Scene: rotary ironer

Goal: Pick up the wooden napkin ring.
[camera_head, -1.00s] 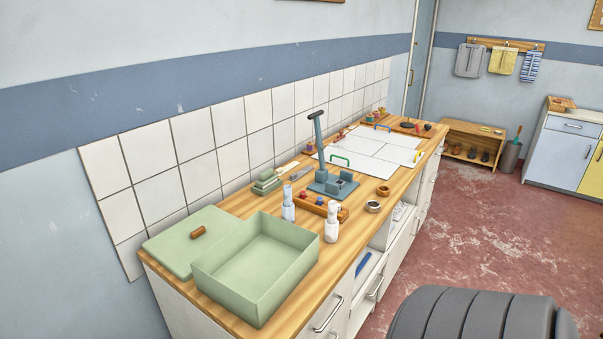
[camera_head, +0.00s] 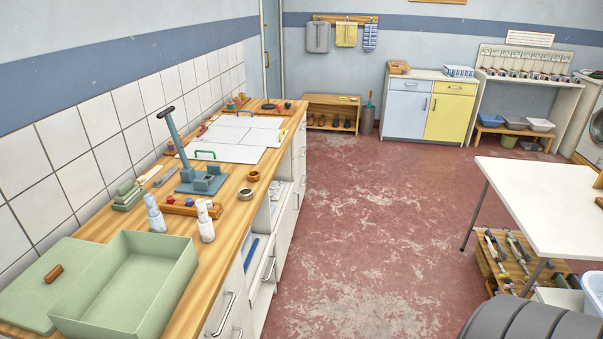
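A small brown ring that looks like the wooden napkin ring (camera_head: 253,176) lies on the wooden counter (camera_head: 222,222), near its right edge. A second ring (camera_head: 245,194), greyer on its outside, lies just in front of it, a small gap apart. Both are small in the view, so their material is hard to tell. Neither of my grippers is in view, and nothing touches the rings.
A blue-grey press with an upright lever (camera_head: 180,150) stands left of the rings. Two white bottles (camera_head: 205,222) and an open green box (camera_head: 130,285) are nearer. Red floor right of the counter is clear up to a white table (camera_head: 545,200).

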